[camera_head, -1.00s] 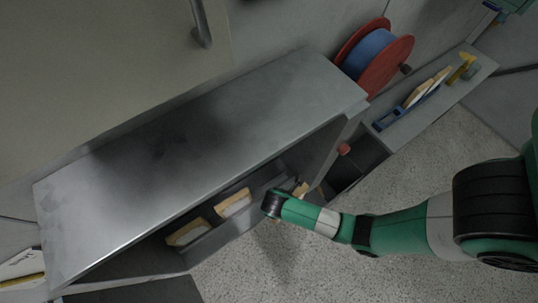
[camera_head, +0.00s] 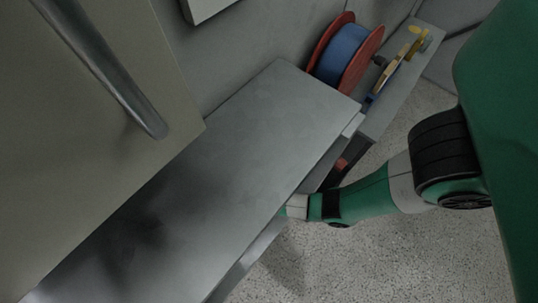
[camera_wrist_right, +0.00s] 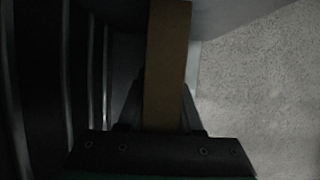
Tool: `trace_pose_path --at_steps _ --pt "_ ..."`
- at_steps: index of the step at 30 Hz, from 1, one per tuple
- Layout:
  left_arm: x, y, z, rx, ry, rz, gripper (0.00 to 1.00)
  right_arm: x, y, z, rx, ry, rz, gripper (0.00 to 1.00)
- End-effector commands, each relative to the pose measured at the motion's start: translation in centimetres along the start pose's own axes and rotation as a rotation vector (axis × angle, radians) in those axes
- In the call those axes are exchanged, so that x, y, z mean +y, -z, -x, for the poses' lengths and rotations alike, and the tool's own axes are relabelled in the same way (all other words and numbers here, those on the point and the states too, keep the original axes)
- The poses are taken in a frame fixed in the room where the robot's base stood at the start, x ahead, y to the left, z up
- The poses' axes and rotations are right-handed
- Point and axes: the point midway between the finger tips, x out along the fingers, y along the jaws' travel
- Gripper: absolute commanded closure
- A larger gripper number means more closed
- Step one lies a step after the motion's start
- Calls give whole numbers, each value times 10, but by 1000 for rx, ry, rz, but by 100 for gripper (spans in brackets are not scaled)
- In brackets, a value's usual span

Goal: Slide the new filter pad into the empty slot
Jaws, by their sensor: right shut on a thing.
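In the right wrist view, my right gripper (camera_wrist_right: 163,122) is shut on a tan, flat pad seen edge-on, the filter pad (camera_wrist_right: 167,60). The pad points straight away from the gripper. Dark upright slats with pale edges, which look like slot dividers (camera_wrist_right: 105,75), stand to the left of the pad, apart from it. I cannot tell which slot is empty. In the head view the right arm reaches in from the right, and its gripper and the pad are hidden below the grey cabinet top (camera_head: 225,165). My left gripper is not in view.
A door with a metal handle (camera_head: 105,70) fills the upper left. Speckled floor is open at lower right.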

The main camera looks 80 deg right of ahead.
Motion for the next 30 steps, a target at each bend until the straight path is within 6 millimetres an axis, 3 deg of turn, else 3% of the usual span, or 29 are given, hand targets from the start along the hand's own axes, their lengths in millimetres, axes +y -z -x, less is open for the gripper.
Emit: trace_pose_path --at_steps 4,10,22,23,27,30 --pt "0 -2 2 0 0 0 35 0 3 -6 -1 0 0 100" --pt "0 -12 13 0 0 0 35 0 15 -38 -1 1 1 100" --pt "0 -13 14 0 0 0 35 0 18 -43 0 -1 0 100" --pt "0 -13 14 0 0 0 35 0 18 -43 0 -1 0 64" --pt "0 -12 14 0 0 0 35 0 17 -42 0 -1 0 38" --pt "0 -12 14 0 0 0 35 0 17 -42 0 -1 0 35"
